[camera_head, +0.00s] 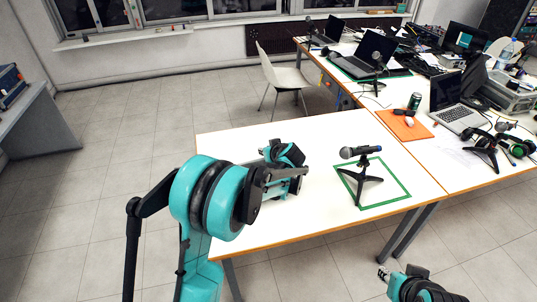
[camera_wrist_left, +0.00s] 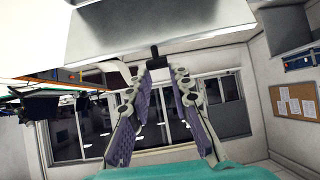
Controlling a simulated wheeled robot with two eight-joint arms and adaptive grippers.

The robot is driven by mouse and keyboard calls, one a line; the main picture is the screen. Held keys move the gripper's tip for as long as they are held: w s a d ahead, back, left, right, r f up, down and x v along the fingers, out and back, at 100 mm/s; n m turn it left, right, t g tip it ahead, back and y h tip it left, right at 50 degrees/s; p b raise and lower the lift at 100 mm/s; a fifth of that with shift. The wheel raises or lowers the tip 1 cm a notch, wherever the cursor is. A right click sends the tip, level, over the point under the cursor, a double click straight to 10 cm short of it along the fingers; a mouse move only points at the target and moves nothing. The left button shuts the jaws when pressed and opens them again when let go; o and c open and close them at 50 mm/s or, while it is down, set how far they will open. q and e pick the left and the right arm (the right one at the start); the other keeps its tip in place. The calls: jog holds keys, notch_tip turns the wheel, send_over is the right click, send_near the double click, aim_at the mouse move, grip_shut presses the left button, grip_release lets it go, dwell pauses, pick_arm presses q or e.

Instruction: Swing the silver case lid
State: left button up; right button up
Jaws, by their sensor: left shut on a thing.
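The silver case shows in the left wrist view as a wide pale metal panel (camera_wrist_left: 190,22) across the top, with a small black part (camera_wrist_left: 154,58) at its edge. My left gripper's two purple-padded fingers converge on this black part (camera_wrist_left: 157,72), and it is shut on it. In the head view, my left gripper (camera_head: 287,172) is over the near left part of the white table, and my arm hides most of the case. How far the lid is open I cannot tell. My right gripper (camera_head: 384,274) is low at the bottom edge, apart from the table; its jaws are unclear.
A microphone on a tripod (camera_head: 361,153) stands inside a green outline on the white table (camera_head: 235,140). An orange mat (camera_head: 404,127), a can (camera_head: 415,101) and laptops (camera_head: 458,113) are farther right. A white chair (camera_head: 282,78) stands behind. The floor to the left is clear.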

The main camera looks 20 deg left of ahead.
pick_arm(q)
jog(key=shift+w+a, duration=0.15)
jog(key=shift+w, duration=0.05)
jog(key=shift+w+a+r, duration=0.1)
jog(key=shift+w+a, duration=1)
jog(key=shift+w, duration=0.2)
jog(key=shift+w+a, duration=1.05)
jog(key=shift+w, duration=0.2)
grip_shut()
jog(key=shift+w, duration=0.1)
jog(key=shift+a, duration=0.1)
jog(key=w+a, duration=0.2)
jog(key=shift+w, duration=0.35)
